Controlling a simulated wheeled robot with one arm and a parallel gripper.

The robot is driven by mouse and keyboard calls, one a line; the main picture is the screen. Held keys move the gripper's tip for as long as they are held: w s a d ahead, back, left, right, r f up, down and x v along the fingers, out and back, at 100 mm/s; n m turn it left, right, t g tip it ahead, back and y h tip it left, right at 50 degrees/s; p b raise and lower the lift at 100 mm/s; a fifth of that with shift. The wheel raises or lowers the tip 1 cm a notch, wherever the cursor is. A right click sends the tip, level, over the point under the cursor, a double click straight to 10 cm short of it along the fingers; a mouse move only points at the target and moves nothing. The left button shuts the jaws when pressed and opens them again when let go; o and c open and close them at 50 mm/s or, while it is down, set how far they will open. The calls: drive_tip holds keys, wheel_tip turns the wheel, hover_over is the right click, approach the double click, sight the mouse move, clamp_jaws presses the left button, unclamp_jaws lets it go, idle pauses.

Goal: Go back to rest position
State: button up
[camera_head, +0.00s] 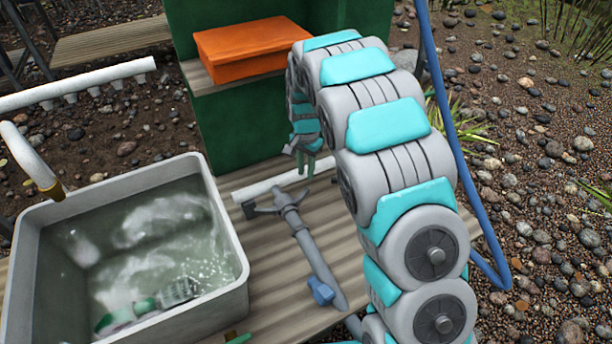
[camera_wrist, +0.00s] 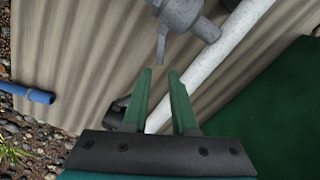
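My gripper (camera_head: 306,172) hangs over the wooden deck (camera_head: 280,270), in front of the green cabinet, with its fingers pointing down. In the wrist view its two green fingers (camera_wrist: 160,72) stand apart and nothing is between their tips. A white pipe (camera_head: 268,184) lies on the deck beneath it; it also crosses the wrist view (camera_wrist: 235,38). A grey pipe fitting with a blue valve handle (camera_head: 320,290) lies beside the white pipe. My arm is bent in an arch on the right and hides part of the deck.
A grey basin (camera_head: 228,215) of water stands on the left, with a brush-like object (camera_head: 178,292) in it. An orange box (camera_head: 240,50) sits on a ledge of the green cabinet (camera_head: 240,125). A blue hose (camera_head: 452,130) runs down behind my arm. Pebbly ground surrounds the deck.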

idle(0.6)
drive_tip(key=s+d+r+n, duration=0.1)
drive_tip(key=s+d+r, duration=0.1)
drive_tip(key=s+r, duration=0.35)
drive_tip(key=s+d+r+n+p, duration=0.1)
drive_tip(key=s+d+r, duration=0.25)
drive_tip(key=s, duration=0.25)
drive_tip(key=s+d+r+n, duration=0.1)
drive_tip(key=s+r, duration=0.4)
drive_tip(key=s, duration=0.1)
drive_tip(key=s+d+r+n+g, duration=0.1)
drive_tip(key=s+r+n, duration=0.1)
drive_tip(key=s, duration=1)
drive_tip(key=s+d+r+n+p, duration=0.1)
drive_tip(key=s+r+n, duration=0.1)
drive_tip(key=s, duration=1.1)
drive_tip(key=shift+d+r+n+g+p, duration=0.3)
drive_tip(key=shift+n+g, duration=0.1)
drive_tip(key=shift+n, duration=0.1)
